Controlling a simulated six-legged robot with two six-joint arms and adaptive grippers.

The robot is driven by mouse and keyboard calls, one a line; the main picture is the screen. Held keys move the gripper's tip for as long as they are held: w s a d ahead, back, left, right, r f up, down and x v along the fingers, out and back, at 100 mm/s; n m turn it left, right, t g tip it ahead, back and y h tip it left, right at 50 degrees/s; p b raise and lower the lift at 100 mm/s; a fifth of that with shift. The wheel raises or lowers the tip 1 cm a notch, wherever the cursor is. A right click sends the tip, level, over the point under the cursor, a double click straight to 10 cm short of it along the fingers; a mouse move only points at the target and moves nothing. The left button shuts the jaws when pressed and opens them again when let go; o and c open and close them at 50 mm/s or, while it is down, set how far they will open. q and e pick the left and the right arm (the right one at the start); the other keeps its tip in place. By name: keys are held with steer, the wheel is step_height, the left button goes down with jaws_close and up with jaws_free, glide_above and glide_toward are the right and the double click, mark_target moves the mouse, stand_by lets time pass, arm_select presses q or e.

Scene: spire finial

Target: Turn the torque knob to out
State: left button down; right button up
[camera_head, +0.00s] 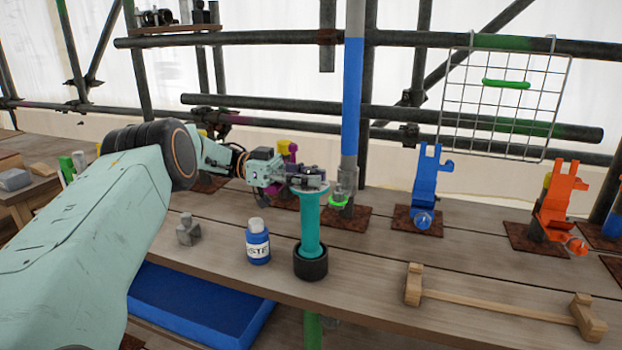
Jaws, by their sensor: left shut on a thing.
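A teal upright tool (310,233) with a pale disc near its top stands in a black round cup (311,265) at the table's front edge. My left gripper (311,181) reaches in from the left and is shut at the top of this tool. A torque knob is not clearly distinguishable; the fingers cover the tool's top, so its setting cannot be read. My right gripper is not in view.
A blue and white bottle (258,243) and a small grey block (188,231) stand left of the tool. A grey and blue pole (351,105) rises close behind. Blue (427,190) and orange (561,205) clamps stand at the right, behind a wooden bar (497,301).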

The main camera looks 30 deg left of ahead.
mark_target(310, 171)
arm_select(q)
steer(key=shift+r, duration=0.1)
steer(key=c, duration=1)
jaws_free()
step_height(310, 171, up, 10)
steer(key=shift+f, duration=0.1)
